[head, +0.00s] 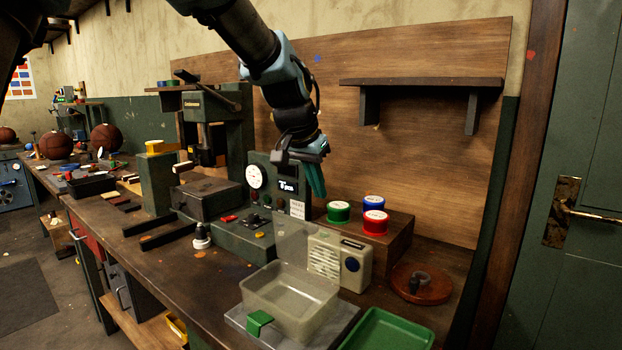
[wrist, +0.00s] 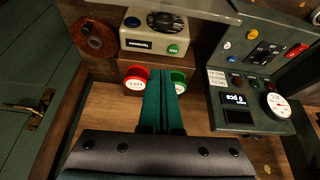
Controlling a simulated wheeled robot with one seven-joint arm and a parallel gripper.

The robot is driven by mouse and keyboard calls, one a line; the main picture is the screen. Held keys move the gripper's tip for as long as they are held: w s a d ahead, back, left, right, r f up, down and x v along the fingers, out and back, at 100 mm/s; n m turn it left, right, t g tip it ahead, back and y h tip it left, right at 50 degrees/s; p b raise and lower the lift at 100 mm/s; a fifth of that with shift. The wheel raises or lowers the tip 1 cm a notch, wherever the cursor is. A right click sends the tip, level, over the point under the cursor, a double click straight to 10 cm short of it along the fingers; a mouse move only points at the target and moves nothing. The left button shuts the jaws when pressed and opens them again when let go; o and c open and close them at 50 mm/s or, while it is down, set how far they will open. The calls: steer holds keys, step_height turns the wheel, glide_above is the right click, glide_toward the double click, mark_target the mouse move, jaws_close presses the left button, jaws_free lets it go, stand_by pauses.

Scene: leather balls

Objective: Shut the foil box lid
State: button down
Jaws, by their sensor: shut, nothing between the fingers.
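The foil box (head: 262,300) is a translucent open-topped box near the front of the bench. Its clear lid (head: 290,236) stands up at the back edge, so the box is open. My gripper (head: 318,192) has teal fingers, is shut and empty, and hangs above and behind the box, near the tape rolls. In the wrist view the closed fingers (wrist: 165,78) point towards the beige device and lie between the red and green rolls in the picture. The box is not clearly seen in the wrist view.
A beige device (head: 340,262) stands right behind the box. Red (head: 375,223), green (head: 338,212) and blue rolls sit on a wooden block. A green tray (head: 388,332) lies to the right. A dark control unit (head: 262,195) stands to the left, a shelf (head: 420,83) above.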

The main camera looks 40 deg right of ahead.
mark_target(310, 243)
step_height(310, 243, down, 6)
steer(key=a+p, duration=0.1)
steer(key=p, duration=0.1)
steer(key=shift+s+a+p, duration=0.15)
steer(key=shift+s+p, duration=0.1)
steer(key=shift+p, duration=0.1)
steer(key=shift+b, duration=0.55)
